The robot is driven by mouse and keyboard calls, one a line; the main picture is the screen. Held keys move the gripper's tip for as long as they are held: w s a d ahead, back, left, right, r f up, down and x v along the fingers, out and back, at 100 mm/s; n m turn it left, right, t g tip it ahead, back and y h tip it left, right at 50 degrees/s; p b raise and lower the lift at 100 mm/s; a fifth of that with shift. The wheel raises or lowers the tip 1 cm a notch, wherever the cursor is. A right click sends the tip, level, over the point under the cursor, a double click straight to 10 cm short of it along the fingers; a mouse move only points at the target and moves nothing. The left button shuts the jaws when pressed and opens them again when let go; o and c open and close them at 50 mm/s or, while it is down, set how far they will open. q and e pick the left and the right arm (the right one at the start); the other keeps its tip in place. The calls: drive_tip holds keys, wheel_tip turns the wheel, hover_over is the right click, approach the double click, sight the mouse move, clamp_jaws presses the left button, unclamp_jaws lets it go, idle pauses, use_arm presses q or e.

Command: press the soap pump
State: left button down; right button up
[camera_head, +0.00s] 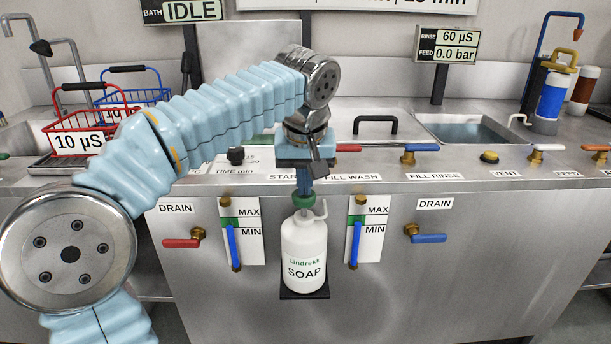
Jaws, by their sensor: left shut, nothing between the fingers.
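The soap bottle (304,252) is white, upright and labelled SOAP, on a small dark shelf (304,294) at the front of the steel bench. Its pump has a green collar (303,200) and a pale spout pointing up to the right. My left arm comes in from the left, and its gripper (304,188) points down right over the pump head. The gripper is shut and holds nothing. It hides the top of the pump, and I cannot tell whether the fingertips touch it. My right gripper is not in view.
The steel bench front (400,290) has a red drain lever (181,243), a blue drain lever (429,239) and two level gauges beside the bottle. A red basket (90,122) stands at left. A sink (465,128) and a blue-labelled bottle (552,97) are at right.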

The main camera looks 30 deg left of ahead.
use_arm(q)
wheel_tip(320, 180, up, 4)
drive_tip(key=shift+d+p, duration=0.1)
drive_tip(key=shift+p, duration=1.05)
drive_tip(key=p+v, duration=0.1)
drive_tip(key=v, duration=0.8)
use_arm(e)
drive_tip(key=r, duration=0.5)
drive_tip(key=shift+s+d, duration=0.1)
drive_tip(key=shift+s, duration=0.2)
use_arm(q)
drive_tip(key=shift+s+f, duration=0.1)
drive_tip(key=shift+s, duration=0.05)
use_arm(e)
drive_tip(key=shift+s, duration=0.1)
